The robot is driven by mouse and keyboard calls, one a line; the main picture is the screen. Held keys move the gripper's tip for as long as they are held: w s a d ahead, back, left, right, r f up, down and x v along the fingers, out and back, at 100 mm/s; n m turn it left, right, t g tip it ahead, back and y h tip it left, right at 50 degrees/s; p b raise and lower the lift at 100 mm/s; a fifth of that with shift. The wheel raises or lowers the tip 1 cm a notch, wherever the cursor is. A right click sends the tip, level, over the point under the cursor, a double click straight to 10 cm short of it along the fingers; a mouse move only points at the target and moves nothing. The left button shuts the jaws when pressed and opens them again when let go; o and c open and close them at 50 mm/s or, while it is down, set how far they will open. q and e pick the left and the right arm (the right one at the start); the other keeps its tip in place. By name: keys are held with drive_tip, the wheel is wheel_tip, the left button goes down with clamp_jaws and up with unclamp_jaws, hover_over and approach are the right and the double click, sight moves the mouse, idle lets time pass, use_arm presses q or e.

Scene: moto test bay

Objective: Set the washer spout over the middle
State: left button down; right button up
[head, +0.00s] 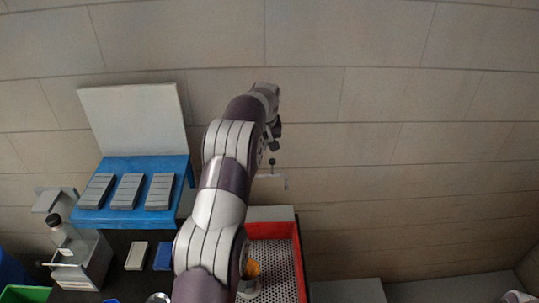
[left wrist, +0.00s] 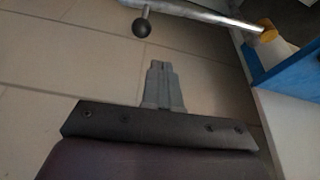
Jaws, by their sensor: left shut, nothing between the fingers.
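In the left wrist view a silver tube (left wrist: 205,13), which looks like the washer spout, crosses the top and slopes down to the right toward a yellow-orange end (left wrist: 268,35). A black ball knob (left wrist: 141,28) hangs from it on a short stem. In the head view a small dark knob (head: 272,162) stands just below my left gripper (head: 273,143), above the red-rimmed basin (head: 301,262); the arm hides most of the spout. In the left wrist view my left gripper (left wrist: 158,66) is shut and empty, apart from the knob.
A blue stand (head: 130,218) with several grey blocks and a white back panel (head: 135,120) is at left. A bottle (head: 62,232) stands on a grey fixture in front. A clear cup with something orange (head: 250,274) sits in the perforated basin. The tiled wall is behind.

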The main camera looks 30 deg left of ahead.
use_arm(q)
drive_tip(key=shift+w+a+r, duration=0.15)
drive_tip(key=shift+a, duration=0.1)
drive_tip(key=shift+w, duration=0.1)
wheel_tip(320, 180, down, 10)
drive_tip(key=p, duration=0.3)
drive_tip(key=shift+s+d, duration=0.2)
drive_tip(key=shift+s, duration=0.1)
drive_tip(key=shift+w, duration=0.1)
